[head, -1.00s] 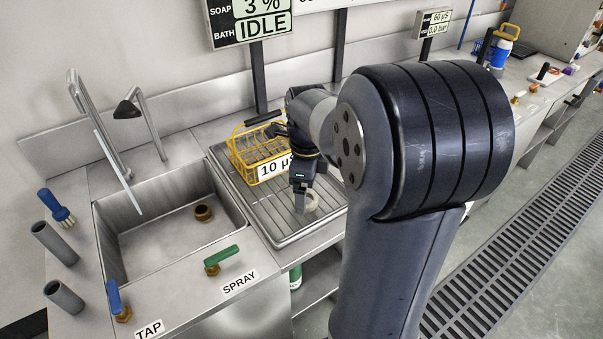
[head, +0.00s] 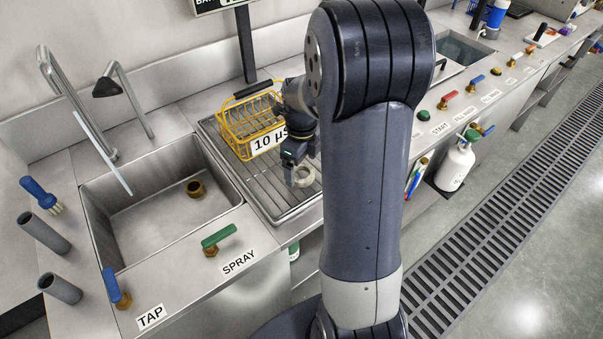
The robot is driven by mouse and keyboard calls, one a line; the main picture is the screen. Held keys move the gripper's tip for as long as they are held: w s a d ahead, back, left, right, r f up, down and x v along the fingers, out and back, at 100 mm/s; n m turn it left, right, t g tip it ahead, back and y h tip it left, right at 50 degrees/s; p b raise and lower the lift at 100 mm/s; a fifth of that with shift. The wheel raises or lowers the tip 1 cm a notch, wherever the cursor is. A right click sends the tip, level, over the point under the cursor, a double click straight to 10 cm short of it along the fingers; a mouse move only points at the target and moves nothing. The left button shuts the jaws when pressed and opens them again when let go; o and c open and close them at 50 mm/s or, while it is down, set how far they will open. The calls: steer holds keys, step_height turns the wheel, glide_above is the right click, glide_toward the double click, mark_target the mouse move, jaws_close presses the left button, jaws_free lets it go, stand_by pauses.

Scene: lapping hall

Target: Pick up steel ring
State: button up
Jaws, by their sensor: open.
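A pale ring (head: 309,178), likely the steel ring, lies on the wire drain rack, right of the sink and in front of the yellow basket. My gripper (head: 294,177) points down at the ring's left side, with its jaws open. The fingers overlap the ring's near-left edge in this view. I cannot tell whether a finger is inside the ring or touches it. My arm hides the rack's right part.
A yellow wire basket (head: 239,127) with a "10 µS" label stands just behind my gripper on the drain tray (head: 262,200). The sink (head: 150,207) is to the left, with a brass fitting (head: 196,188) in it. Green (head: 219,236) and blue (head: 110,287) valve handles line the front edge.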

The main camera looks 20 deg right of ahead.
step_height(320, 180, down, 2)
steer(key=shift+f, duration=0.1)
steer(key=c, duration=1.3)
